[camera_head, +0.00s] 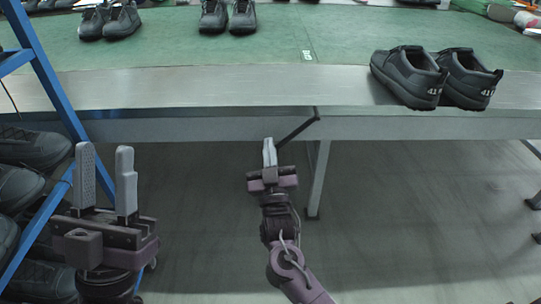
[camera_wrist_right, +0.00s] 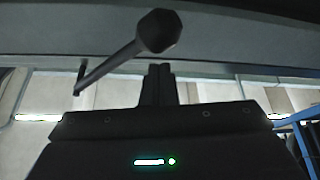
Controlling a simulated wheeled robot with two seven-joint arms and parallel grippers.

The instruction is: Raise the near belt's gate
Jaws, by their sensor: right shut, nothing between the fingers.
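The near belt is a green belt (camera_head: 180,55) with a grey metal edge (camera_head: 200,88). A dark lever (camera_head: 298,130) juts from under that edge, its free end pointing down and left. The right wrist view shows it as a thin bar (camera_wrist_right: 110,66) with a faceted knob (camera_wrist_right: 158,30). My right gripper (camera_head: 269,147) is shut and empty, its tips just left of the lever's end. In the wrist view its fingers (camera_wrist_right: 158,75) appear just below the knob; contact cannot be told. My left gripper (camera_head: 106,180) is open and empty at the left. I cannot make out a gate.
A pair of black shoes (camera_head: 435,75) stands on the metal edge at the right. More black shoes (camera_head: 226,15) stand on the belt. A blue-framed rack (camera_head: 50,75) with dark shoes (camera_head: 30,150) is close by my left gripper.

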